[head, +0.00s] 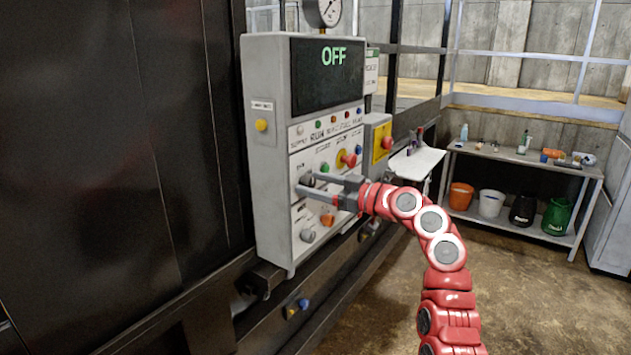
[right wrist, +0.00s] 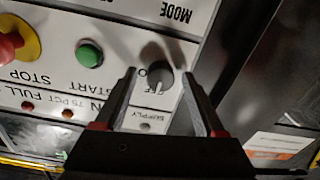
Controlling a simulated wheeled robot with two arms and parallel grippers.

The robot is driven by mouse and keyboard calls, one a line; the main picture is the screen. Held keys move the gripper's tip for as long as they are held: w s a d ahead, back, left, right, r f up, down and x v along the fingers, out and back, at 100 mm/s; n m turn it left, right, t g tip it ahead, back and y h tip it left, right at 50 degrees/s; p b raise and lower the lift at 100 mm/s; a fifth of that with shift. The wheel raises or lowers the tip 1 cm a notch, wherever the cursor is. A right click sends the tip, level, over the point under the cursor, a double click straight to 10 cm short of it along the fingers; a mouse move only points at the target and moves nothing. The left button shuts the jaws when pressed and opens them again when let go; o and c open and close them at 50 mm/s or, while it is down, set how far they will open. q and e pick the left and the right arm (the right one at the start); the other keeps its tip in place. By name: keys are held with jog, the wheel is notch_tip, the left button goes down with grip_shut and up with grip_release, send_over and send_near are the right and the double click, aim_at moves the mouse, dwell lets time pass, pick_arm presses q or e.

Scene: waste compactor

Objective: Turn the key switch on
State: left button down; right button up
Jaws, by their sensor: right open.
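The control panel (head: 266,180) stands on the left, and its dark screen (head: 329,72) reads OFF in green. A grey round knob (right wrist: 159,77), apparently the key switch, sits on the panel face beside a label that seems to read OFF. My right gripper (head: 309,184) reaches in from the right against the panel's left part. Its fingers are open, one on each side of the knob in the right wrist view. Contact cannot be told. In the head view the fingers partly hide the knob. My left gripper is not in view.
A green START button (right wrist: 89,53) and a red STOP button (right wrist: 8,47) on yellow lie beside the knob. A red emergency button (head: 387,143) on a yellow plate is right of the panel. A shelf (head: 520,160) with several buckets stands far right. Floor between is clear.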

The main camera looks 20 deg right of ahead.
grip_shut()
dwell(0.4)
jog(key=shift+f+m, duration=0.1)
jog(key=shift+m, duration=1.4)
jog(key=m, duration=0.2)
jog(key=shift+m, duration=0.4)
jog(key=m, duration=0.2)
jog(key=shift+m, duration=0.3)
jog(key=shift+m+p, duration=0.85)
jog(key=shift+m, duration=1.05)
